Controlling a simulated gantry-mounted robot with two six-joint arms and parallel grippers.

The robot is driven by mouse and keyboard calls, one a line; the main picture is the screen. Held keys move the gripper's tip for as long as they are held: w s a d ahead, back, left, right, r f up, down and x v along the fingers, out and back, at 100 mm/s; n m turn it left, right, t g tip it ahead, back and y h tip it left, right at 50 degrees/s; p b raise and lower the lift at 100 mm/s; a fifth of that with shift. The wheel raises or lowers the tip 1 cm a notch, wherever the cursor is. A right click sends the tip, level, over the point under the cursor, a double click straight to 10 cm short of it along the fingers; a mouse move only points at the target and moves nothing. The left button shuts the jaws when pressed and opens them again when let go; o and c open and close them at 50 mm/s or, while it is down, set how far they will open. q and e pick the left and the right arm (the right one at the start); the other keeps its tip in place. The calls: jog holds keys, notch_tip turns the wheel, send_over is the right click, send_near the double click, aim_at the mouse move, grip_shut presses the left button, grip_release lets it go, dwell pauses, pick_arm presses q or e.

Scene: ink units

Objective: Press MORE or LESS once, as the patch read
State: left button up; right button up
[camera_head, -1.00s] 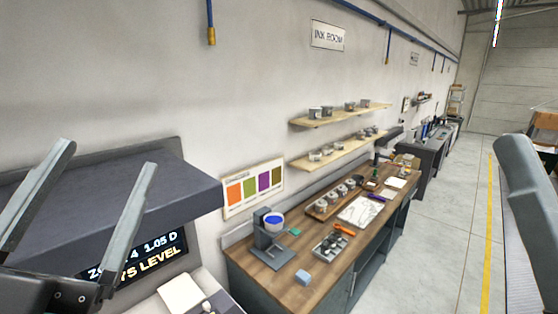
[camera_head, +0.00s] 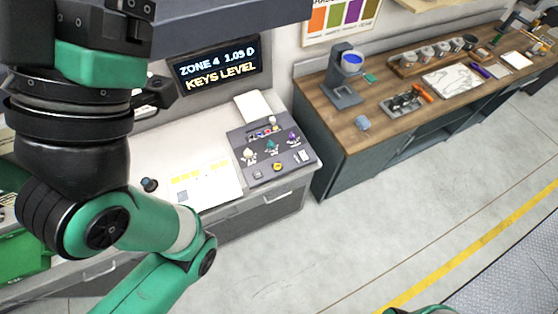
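The dark display (camera_head: 215,72) on the left reads "ZONE 4", about 1.05 D, and "KEYS LEVEL". Below it a grey key console (camera_head: 290,160) sits on the white bench, with white, teal and purple knobs, a yellow round piece and small pale marked parts. I cannot read which parts are MORE and LESS. A white sheet with pale yellow patches (camera_head: 203,180) lies left of the console. My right gripper is out of view.
A dark overhang (camera_head: 230,20) is above the display. A color chart (camera_head: 340,18) hangs on the wall. The floor in front is open.

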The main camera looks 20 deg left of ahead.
pick_arm(q)
grip_shut()
dwell(0.3)
dwell(1.3)
